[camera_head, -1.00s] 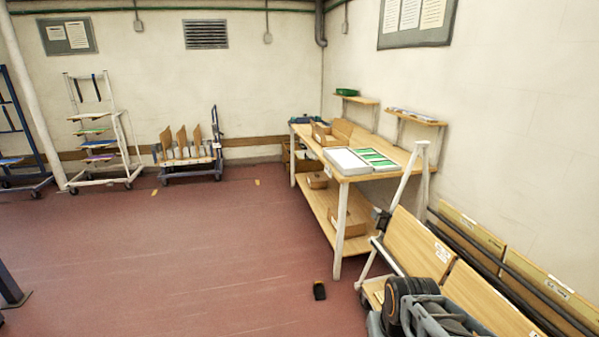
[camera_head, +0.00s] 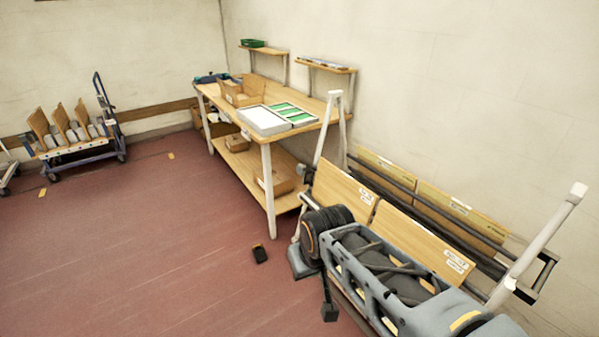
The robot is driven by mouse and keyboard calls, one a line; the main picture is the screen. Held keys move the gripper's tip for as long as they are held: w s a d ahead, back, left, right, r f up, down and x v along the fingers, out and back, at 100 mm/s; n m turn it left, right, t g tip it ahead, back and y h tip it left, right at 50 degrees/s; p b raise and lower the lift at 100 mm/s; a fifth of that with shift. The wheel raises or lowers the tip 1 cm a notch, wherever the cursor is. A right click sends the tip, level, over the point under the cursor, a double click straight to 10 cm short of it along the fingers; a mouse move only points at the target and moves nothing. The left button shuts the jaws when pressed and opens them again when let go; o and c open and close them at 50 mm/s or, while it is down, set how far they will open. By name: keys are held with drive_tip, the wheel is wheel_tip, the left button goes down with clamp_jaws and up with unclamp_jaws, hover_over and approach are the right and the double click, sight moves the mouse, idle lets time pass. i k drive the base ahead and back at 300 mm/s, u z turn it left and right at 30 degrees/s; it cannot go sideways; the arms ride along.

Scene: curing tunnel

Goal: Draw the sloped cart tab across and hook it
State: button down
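A cart with white end posts (camera_head: 541,236) and sloped wooden boards (camera_head: 343,187) stands at the lower right, against the right wall. Its boards carry small white labels, and dark rails run along it. I cannot pick out a tab or its hook on this cart. My grey-blue arm, with a black round joint, crosses in front of the boards and hides the cart's lower front. I cannot make out my gripper's fingers in this view. A dark piece with a small block (camera_head: 329,311) hangs below the arm, and I cannot tell what it belongs to.
A wooden workbench (camera_head: 312,125) with trays and boxes stands along the right wall behind the cart. A blue trolley (camera_head: 80,154) with upright boards stands at the left. The floor between is clear.

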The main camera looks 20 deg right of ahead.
sight(305, 176)
drive_tip(key=u, duration=0.1)
drive_tip(key=i, duration=2.4)
drive_tip(key=u, duration=0.35)
